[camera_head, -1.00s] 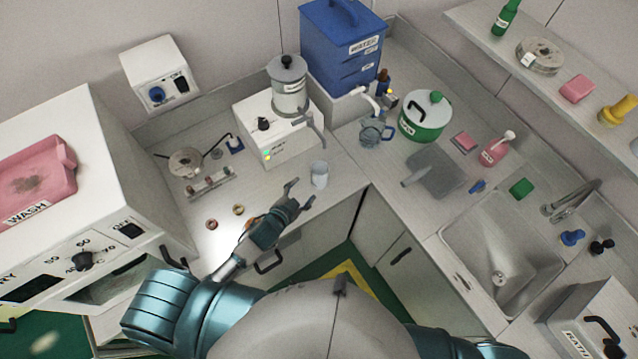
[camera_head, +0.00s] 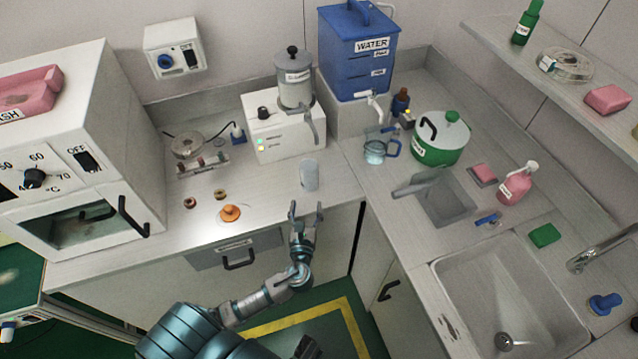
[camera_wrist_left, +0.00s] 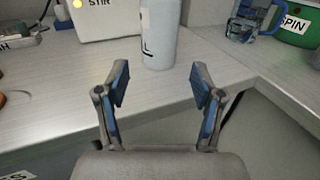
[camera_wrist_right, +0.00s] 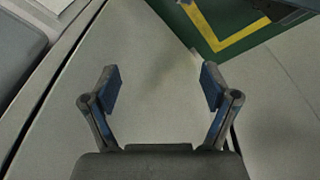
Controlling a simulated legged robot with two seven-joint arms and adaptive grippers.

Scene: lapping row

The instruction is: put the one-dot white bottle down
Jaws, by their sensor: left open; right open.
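A pale white cylindrical bottle (camera_head: 309,175) stands upright on the counter (camera_head: 270,195), close to its front edge. In the left wrist view the bottle (camera_wrist_left: 159,35) shows dark print on its side; its top is cut off and I cannot make out any dot. My left gripper (camera_head: 306,208) is open and empty just in front of the bottle, its fingers pointing at it. In the left wrist view a gap shows between the fingertips (camera_wrist_left: 158,85) and the bottle. My right gripper (camera_wrist_right: 160,88) is open and empty, over a plain pale surface.
Behind the bottle stand a white STIR box (camera_head: 285,135) and a blue WATER tank (camera_head: 357,55). A glass mug (camera_head: 376,152) and a green SPIN pot (camera_head: 440,140) are to the right. An orange knobbed piece (camera_head: 230,213) and two small rings lie left.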

